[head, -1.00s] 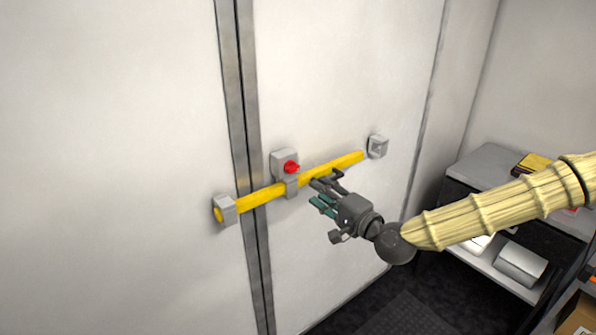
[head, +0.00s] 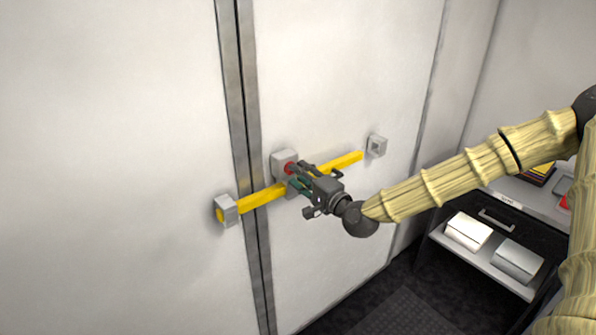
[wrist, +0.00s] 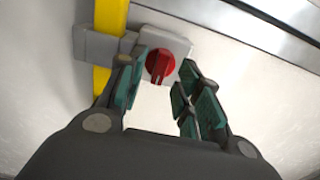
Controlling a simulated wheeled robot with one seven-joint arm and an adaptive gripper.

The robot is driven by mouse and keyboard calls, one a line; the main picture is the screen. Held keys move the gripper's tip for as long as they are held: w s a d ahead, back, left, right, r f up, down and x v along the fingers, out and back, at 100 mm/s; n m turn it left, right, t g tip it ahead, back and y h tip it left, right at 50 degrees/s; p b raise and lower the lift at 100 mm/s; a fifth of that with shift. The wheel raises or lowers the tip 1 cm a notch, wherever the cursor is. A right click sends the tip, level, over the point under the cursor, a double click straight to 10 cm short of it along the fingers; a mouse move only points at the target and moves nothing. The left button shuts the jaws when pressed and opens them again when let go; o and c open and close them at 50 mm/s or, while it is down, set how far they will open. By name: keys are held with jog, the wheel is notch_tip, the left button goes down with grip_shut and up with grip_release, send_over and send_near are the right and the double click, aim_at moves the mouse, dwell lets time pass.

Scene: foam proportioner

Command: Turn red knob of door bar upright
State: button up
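The red knob (wrist: 159,64) sits on a grey block (wrist: 178,45) beside the yellow door bar (wrist: 111,18). In the head view the knob (head: 290,168) is partly covered by my gripper (head: 293,177). The yellow bar (head: 262,197) lies across the door seam, sloping up to the right. In the wrist view my gripper (wrist: 159,88) is open, its teal finger pads apart and empty. The knob shows between and just beyond the fingertips. I cannot tell whether a pad touches it.
A grey end bracket (head: 227,210) stands at the bar's left end and another bracket (head: 376,145) is just beyond its right end. A shelf unit (head: 490,262) with boxes and trays stands at the right. The door's left side is clear.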

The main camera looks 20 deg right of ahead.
jog(key=shift+w+a, duration=0.25)
jog(key=shift+w, duration=0.4)
grip_shut()
jog(key=shift+f+n, duration=0.1)
jog(key=shift+n, duration=0.2)
jog(key=shift+s+f+n+b, duration=0.1)
jog(key=shift+n+b, duration=6.2)
jog(key=shift+n, duration=2.3)
